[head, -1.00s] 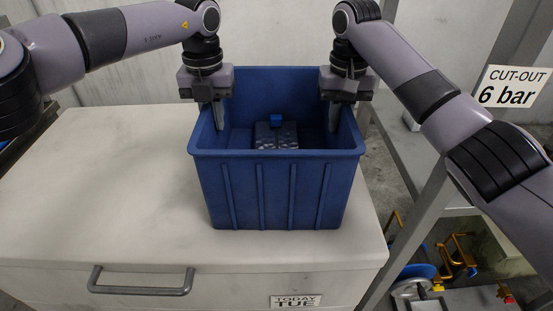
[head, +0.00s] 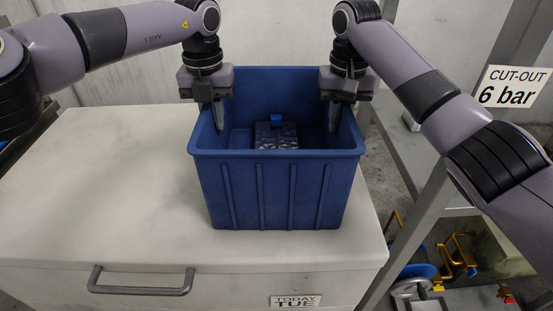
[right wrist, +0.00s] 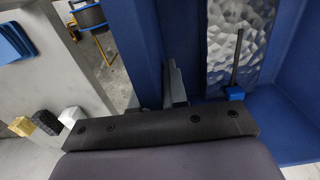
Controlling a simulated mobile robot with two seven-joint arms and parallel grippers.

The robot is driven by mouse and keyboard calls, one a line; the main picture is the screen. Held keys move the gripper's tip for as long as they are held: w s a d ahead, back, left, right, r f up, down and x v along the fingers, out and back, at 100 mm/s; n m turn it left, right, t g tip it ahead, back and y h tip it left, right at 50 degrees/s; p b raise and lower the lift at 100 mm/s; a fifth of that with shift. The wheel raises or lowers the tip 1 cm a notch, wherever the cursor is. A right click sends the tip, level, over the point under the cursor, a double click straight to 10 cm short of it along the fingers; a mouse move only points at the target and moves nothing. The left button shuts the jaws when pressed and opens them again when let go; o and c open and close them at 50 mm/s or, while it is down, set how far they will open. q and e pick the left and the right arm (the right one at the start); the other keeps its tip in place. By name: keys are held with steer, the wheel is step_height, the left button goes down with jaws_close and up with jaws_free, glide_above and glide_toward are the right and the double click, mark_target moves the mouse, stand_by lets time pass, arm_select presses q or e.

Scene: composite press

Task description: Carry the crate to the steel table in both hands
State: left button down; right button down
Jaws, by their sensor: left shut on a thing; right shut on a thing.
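The blue open crate (head: 276,190) is in the middle of the head view, upright and level, over the right part of the white chest top (head: 100,190). I cannot tell whether its base touches the top. Inside lies a grey dimpled piece (head: 285,136) with a blue block; the right wrist view shows the piece (right wrist: 240,40) close up. My left gripper (head: 218,116) is shut on the crate's left wall. My right gripper (head: 335,116) is shut on its right wall, also seen in the right wrist view (right wrist: 175,88). No steel table is clearly recognisable.
A grey metal frame with a "6 bar" sign (head: 515,87) stands close on the right. Yellow and blue equipment (head: 455,260) is on the floor below it. The chest has a front handle (head: 140,290). Its top is clear left of the crate.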

arm_select(q)
steer(key=shift+w+r, duration=0.1)
steer(key=shift+r, duration=0.15)
arm_select(e)
steer(key=shift+r, duration=0.25)
